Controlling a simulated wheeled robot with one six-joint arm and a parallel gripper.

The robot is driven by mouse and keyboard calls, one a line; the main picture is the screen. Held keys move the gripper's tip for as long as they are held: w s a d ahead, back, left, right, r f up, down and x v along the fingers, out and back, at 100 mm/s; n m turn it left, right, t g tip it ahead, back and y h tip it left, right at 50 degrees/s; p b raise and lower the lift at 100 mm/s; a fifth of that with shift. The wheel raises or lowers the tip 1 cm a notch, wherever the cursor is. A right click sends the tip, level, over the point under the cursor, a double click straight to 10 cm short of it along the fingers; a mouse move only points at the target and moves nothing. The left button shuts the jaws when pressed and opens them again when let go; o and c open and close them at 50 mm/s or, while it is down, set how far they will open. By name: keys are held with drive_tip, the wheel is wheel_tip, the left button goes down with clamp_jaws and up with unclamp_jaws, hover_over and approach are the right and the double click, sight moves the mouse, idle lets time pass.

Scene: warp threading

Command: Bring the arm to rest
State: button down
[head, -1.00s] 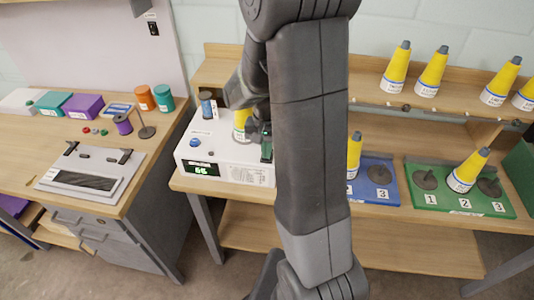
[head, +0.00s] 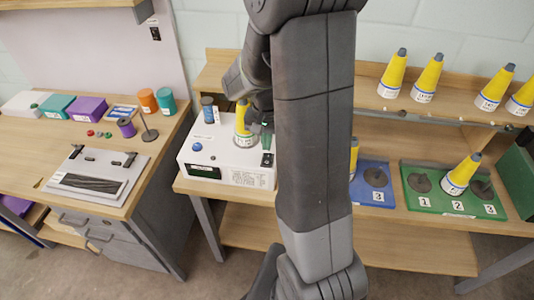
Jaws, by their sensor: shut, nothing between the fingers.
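My arm (head: 312,150) runs down the middle of the head view and bends back at the top. My gripper (head: 266,138), with greenish fingers, is partly hidden behind the arm. It is shut and empty, above the right part of a white box (head: 205,157). A yellow cone (head: 242,118) stands upright on this box, just left of the gripper. The cone and gripper look close; I cannot tell if they touch. The box has a blue button (head: 197,146) and a dark display (head: 203,172) with no readable digits.
A green board (head: 420,200) holds a tilted yellow cone (head: 461,175). A blue board (head: 372,196) is partly behind my arm. Several yellow cones line the upper shelf (head: 375,102). The left bench (head: 60,140) holds tins, a purple spool (head: 126,128) and a grey plate.

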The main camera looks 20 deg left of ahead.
sight(267, 162)
drive_tip(key=shift+r, duration=0.65)
drive_tip(key=shift+f, duration=0.15)
wheel_tip(267, 162, down, 7)
drive_tip(key=b, duration=0.5)
drive_tip(key=shift+r, duration=0.35)
